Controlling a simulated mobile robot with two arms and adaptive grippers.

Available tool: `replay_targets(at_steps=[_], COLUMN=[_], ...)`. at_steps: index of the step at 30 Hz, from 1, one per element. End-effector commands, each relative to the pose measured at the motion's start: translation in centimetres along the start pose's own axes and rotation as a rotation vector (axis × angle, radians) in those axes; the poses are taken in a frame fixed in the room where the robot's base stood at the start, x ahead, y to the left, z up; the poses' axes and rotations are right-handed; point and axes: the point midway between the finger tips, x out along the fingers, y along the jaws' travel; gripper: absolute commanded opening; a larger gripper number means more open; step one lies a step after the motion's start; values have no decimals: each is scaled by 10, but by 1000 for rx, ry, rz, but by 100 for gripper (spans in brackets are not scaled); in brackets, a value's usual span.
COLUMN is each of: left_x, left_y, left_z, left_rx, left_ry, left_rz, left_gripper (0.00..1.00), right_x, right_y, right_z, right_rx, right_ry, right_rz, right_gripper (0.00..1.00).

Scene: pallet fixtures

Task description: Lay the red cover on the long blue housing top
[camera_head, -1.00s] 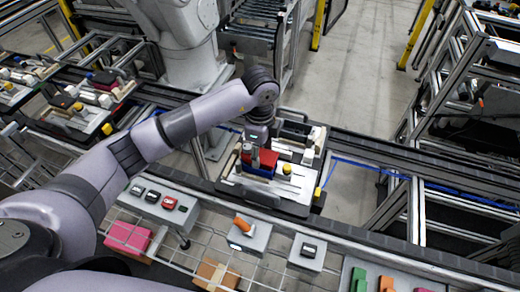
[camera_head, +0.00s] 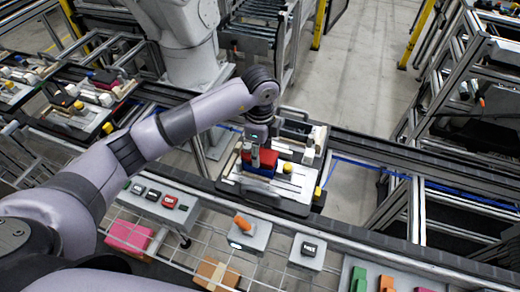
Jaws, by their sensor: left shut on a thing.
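The red cover (camera_head: 268,157) is on or just above the long blue housing (camera_head: 259,171), which sits on the white pallet fixture (camera_head: 297,190). From this angle I cannot tell whether the cover rests fully on the housing top. My left gripper (camera_head: 255,160) points down from above and is shut on the red cover. Its fingers and wrist hide part of the cover and the housing. My right gripper is not in view.
A yellow knob (camera_head: 287,168) and white blocks (camera_head: 316,138) stand on the same fixture. The conveyor rail (camera_head: 420,165) runs past it. More loaded pallets are at the left.

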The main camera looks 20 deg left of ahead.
Motion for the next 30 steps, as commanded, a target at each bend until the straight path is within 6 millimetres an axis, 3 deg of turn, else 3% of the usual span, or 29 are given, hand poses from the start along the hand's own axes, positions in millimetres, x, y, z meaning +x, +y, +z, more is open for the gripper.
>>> replay_targets(at_steps=[30], left_x=[12], left_y=[0], left_z=[0], left_rx=[0], left_ry=[-1], left_rz=[0], left_gripper=[16], right_x=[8], right_y=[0], right_z=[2], right_rx=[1], right_ry=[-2], right_rz=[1], right_gripper=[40])
